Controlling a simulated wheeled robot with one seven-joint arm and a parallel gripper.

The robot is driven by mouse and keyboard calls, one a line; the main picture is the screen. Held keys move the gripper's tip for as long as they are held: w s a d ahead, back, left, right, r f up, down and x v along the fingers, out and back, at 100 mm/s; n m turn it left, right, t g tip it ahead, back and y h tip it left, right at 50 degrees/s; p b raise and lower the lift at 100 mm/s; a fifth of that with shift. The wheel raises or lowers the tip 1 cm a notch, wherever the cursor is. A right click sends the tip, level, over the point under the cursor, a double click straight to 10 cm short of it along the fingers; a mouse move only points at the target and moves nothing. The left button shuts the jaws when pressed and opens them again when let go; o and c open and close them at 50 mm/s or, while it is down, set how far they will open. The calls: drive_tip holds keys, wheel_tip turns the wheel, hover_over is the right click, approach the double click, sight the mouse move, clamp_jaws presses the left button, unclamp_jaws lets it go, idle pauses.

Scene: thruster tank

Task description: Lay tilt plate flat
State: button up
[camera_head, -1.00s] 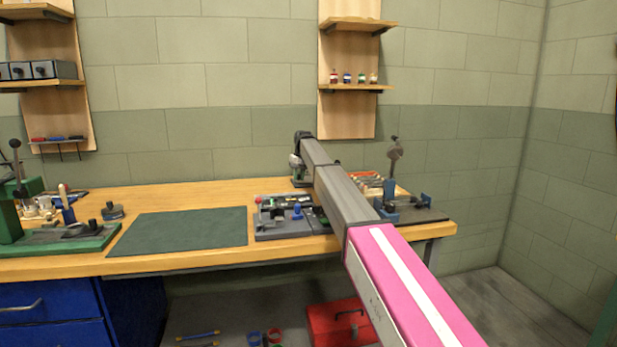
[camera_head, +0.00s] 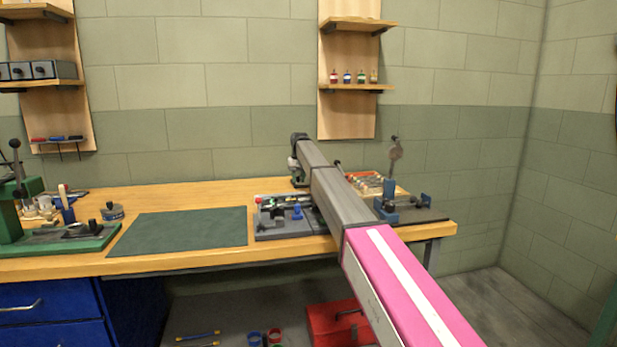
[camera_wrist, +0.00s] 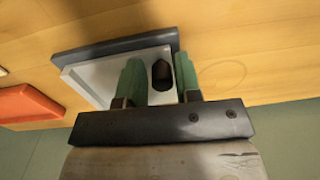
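In the wrist view a light grey plate (camera_wrist: 88,80) with a dark slab (camera_wrist: 115,46) along its far edge is at the wooden bench top; it looks like the tilt plate, but I cannot tell its angle. A dark rounded knob (camera_wrist: 162,76) stands on it. My gripper (camera_wrist: 160,80) has green fingers on either side of the knob, with narrow gaps visible. In the head view my gripper (camera_head: 298,178) is at the back of the bench, mostly hidden by my arm. I cannot make out the plate there.
A grey tray of small parts (camera_head: 285,228) and a green mat (camera_head: 180,230) lie left of my arm. A dark fixture with blue blocks (camera_head: 415,213) stands to its right. An orange-red item (camera_wrist: 28,103) lies near the plate in the wrist view.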

drive_tip(key=shift+r, duration=0.1)
drive_tip(key=shift+r, duration=3.4)
